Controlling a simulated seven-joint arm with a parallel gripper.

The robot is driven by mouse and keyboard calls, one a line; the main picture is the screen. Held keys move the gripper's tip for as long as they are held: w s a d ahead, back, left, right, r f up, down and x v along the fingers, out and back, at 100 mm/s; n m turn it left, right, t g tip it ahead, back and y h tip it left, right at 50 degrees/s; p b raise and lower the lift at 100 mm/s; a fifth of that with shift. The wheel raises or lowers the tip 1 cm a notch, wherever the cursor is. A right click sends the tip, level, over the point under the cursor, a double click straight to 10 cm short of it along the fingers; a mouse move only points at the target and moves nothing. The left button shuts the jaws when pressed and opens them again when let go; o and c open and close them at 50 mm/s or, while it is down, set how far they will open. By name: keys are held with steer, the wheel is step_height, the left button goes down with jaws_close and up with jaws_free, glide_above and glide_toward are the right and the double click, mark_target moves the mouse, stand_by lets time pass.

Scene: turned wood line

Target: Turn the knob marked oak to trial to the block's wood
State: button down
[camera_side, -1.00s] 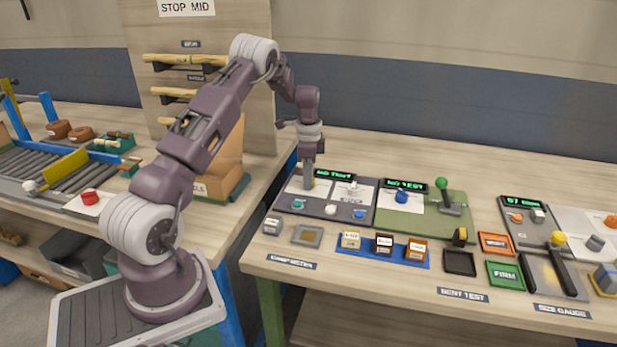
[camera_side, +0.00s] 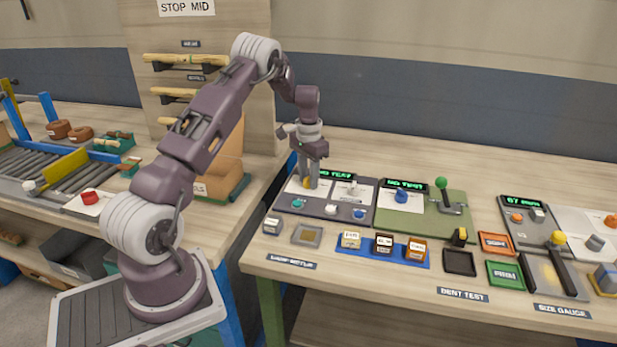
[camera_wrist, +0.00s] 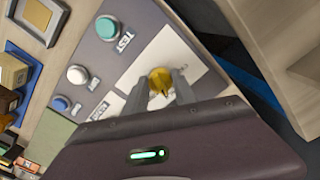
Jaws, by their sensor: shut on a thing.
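My gripper (camera_side: 308,180) points down at the left end of the grey panel (camera_side: 326,209) on the bench. It is shut on a yellow knob (camera_wrist: 160,81), which has a dark pointer mark and sits on a white plate (camera_wrist: 140,65). In the side view the knob shows only as a small bit of yellow between my fingers. The fingers hide the plate's markings, so I cannot read the knob's label or setting. Labelled wood blocks stand in a blue tray (camera_side: 395,263): a pale one (camera_side: 351,240), a dark one (camera_side: 384,244) and an orange-brown one (camera_side: 416,250).
The panel has a teal button (camera_wrist: 107,27), a white button (camera_wrist: 77,74) and a blue button (camera_wrist: 61,103). A framed square pad (camera_side: 307,236) and a small grey block (camera_side: 272,226) lie in front. A green-knobbed lever (camera_side: 442,184) stands to the right.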

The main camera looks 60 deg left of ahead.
steer(key=n, duration=0.4)
steer(key=shift+n, duration=0.3)
steer(key=n, duration=0.4)
steer(key=shift+w+n, duration=0.1)
steer(key=shift+n, duration=0.2)
steer(key=n, duration=0.4)
steer(key=shift+n, duration=2.4)
steer(key=c, duration=1)
jaws_free()
